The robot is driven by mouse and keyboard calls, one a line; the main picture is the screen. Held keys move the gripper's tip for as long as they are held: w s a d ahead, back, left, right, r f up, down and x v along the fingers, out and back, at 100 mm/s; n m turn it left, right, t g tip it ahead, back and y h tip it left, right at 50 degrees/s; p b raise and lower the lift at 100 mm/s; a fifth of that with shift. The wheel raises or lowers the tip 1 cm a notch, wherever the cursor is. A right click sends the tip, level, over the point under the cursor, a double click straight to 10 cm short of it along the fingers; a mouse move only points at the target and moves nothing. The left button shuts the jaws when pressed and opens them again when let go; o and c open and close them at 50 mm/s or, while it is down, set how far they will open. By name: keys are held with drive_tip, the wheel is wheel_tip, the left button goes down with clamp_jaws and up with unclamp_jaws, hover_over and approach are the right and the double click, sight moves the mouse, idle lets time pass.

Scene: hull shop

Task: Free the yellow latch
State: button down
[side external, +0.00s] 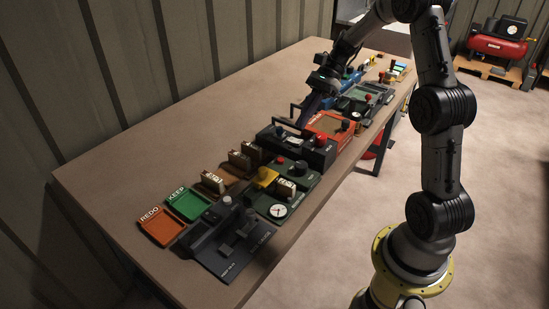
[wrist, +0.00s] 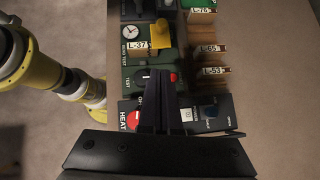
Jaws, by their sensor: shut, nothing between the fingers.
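The yellow latch (side external: 265,176) is a small yellow piece on the dark green bend-test unit (side external: 308,183), in the left half of the side view. It also shows near the top of the wrist view (wrist: 161,35). A labelled block, L-37 (wrist: 135,46), sits close beside it, with a round dial (wrist: 131,32) nearby. My gripper (side external: 303,122) is shut and empty above the dark heat box (side external: 318,157), apart from the latch. In the wrist view the closed fingers (wrist: 157,78) point toward the green unit and hide part of the heat box.
Labelled wooden blocks, L-65 (wrist: 205,49) and L-53 (wrist: 208,76), stand beside the unit. Orange REDO (side external: 160,227) and green KEEP (side external: 187,204) trays lie at the near left. A dark grey device (side external: 225,240) stands at the front. The bench (side external: 105,185) is bare along the wall.

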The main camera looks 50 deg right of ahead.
sight(263, 171)
drive_tip(key=x, duration=1)
drive_tip(key=shift+w+a+f, duration=0.1)
drive_tip(key=shift+w+a, duration=0.05)
drive_tip(key=shift+a, duration=1.1)
drive_tip(key=shift+w+a, duration=0.15)
drive_tip(key=shift+a, duration=0.65)
drive_tip(key=shift+a, duration=1.85)
